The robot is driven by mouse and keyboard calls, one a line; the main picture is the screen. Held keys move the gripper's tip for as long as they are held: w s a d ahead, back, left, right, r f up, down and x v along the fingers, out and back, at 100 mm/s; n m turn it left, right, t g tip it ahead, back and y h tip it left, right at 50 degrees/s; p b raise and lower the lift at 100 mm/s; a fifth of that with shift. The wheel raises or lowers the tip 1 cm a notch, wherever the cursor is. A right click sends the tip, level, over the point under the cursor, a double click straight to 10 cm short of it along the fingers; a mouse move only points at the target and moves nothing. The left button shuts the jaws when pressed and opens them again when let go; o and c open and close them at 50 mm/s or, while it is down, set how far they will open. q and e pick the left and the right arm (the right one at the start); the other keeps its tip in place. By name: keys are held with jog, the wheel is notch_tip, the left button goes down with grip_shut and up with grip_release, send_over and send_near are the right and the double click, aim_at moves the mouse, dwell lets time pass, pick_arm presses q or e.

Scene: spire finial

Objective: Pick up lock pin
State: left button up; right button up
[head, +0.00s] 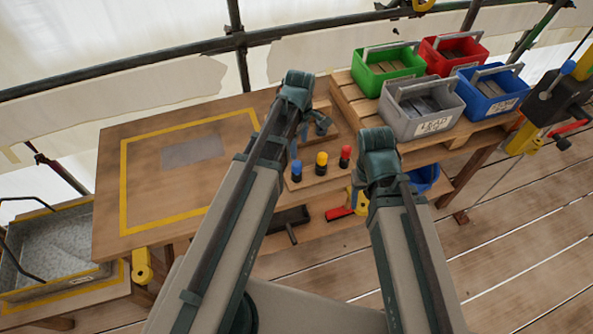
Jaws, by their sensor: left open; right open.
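I cannot make out a lock pin for certain. Three upright pegs stand in a row on a small wooden block (318,178) at the right end of the workbench: a blue-topped peg (296,170), a yellow-topped peg (321,162) and a red-topped peg (345,156). Both my arms reach forward, the left one just left of the pegs and the right one just right of them.
The workbench (112,190) has a yellow outline around a grey patch (193,150). Green (388,67), red (453,55), grey (422,108) and blue (490,88) crates stand on a pallet at the right. A metal tray (60,245) is at the left. Scaffold poles run behind.

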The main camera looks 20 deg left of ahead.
aim_at(297, 163)
pick_arm(q)
notch_tip(297, 163, down, 6)
jog(key=b, duration=0.5)
jog(key=shift+f, duration=0.15)
jog(key=f+b, duration=0.5)
jog(key=shift+a+f, duration=0.1)
jog(key=shift+a, duration=0.25)
grip_shut()
